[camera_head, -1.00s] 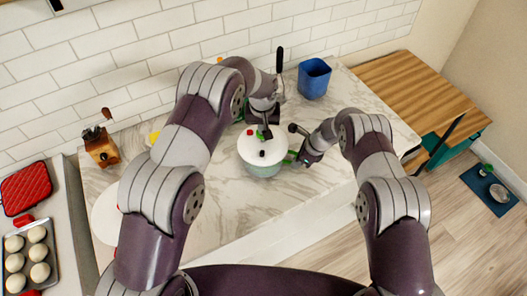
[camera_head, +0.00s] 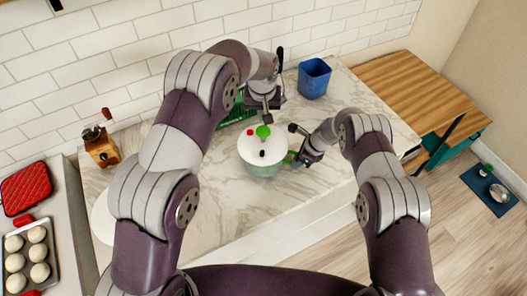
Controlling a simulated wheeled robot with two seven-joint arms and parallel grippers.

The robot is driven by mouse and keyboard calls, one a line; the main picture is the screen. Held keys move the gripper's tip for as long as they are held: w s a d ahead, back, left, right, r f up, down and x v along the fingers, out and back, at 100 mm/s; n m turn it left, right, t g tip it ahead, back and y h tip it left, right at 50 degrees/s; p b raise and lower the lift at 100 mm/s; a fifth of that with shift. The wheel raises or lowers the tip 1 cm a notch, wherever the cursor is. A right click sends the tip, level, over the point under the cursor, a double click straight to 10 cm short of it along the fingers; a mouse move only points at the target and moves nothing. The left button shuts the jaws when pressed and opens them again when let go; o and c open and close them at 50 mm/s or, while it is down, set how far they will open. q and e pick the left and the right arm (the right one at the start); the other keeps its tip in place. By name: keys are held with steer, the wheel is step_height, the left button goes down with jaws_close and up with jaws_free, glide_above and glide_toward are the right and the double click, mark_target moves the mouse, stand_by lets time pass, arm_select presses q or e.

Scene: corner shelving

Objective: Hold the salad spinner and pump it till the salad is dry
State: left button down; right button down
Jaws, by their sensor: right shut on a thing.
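The salad spinner (camera_head: 262,166) stands upright on the marble counter, with a white lid and a pale green see-through bowl. A green pump knob (camera_head: 263,131) stands up on the lid, beside small red and black parts. My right gripper (camera_head: 297,158) is at the spinner's right side, shut on its green side handle. My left gripper (camera_head: 266,115) points down just above and behind the green knob, seemingly apart from it. Its fingers are too small to tell whether they are open. The salad inside cannot be made out.
A blue container (camera_head: 314,78) stands at the back right. A green rack (camera_head: 238,115) is partly hidden behind my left arm. A coffee grinder (camera_head: 101,146) and white plate (camera_head: 104,216) are on the left. The counter in front of the spinner (camera_head: 240,215) is clear.

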stand_by(0.3)
arm_select(q)
steer(key=shift+w, duration=0.1)
arm_select(e)
steer(key=c, duration=1)
jaws_free()
